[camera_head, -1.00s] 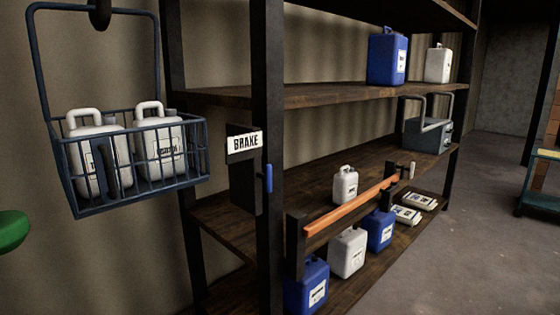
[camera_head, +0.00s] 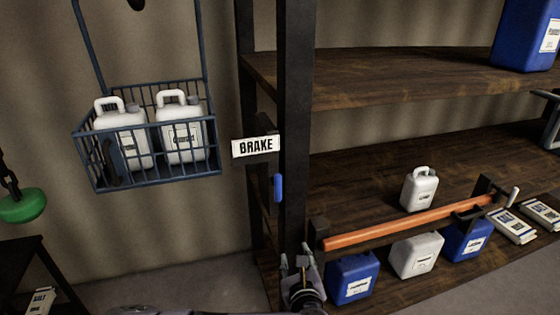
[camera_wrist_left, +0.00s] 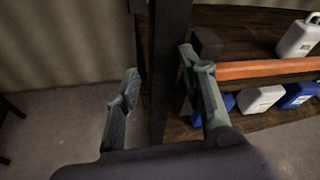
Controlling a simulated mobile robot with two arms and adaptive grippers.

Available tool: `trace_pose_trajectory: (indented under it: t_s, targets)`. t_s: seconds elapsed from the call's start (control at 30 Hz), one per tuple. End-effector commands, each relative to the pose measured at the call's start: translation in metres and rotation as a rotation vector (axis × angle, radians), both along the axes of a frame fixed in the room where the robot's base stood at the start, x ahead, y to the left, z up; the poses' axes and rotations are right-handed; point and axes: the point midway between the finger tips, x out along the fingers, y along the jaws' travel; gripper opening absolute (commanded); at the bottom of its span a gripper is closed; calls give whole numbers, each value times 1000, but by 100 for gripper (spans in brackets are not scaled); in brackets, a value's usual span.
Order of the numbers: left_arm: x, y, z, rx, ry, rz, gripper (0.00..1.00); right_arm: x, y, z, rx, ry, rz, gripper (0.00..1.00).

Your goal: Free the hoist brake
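The white BRAKE sign (camera_head: 256,146) is on the dark shelf post in the head view. A short blue handle (camera_head: 278,187) hangs just below it. The hoist basket (camera_head: 158,180) hangs to the left and holds two white jugs (camera_head: 182,140). My left gripper (camera_head: 297,262) is at the bottom of the head view, below the blue handle and apart from it. In the left wrist view its two fingers (camera_wrist_left: 160,88) are spread wide, with the dark post showing between them. No blue handle shows in that view. My right gripper is not in view.
An orange bar (camera_head: 410,223) runs along the shelf front. Blue and white jugs stand around it, including a blue jug (camera_head: 351,279) near my left gripper. A green knob (camera_head: 22,206) hangs at far left. Bare wall lies below the basket.

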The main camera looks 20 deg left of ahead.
Motion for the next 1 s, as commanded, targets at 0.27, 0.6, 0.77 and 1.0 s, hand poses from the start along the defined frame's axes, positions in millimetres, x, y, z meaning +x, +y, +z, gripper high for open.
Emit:
trace_pose_trajectory:
  t_s: [0.27, 0.6, 0.77, 1.0]
  targets:
    - [-41, 7, 138, 356, -138, -29, 38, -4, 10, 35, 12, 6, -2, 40]
    - [-12, 25, 149, 394, -146, -20, 38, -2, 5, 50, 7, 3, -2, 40]
    - [22, 39, 149, 393, -146, -19, 38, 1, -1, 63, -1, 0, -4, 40]
    - [69, 59, 148, 391, -145, -20, 38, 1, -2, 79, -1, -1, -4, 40]
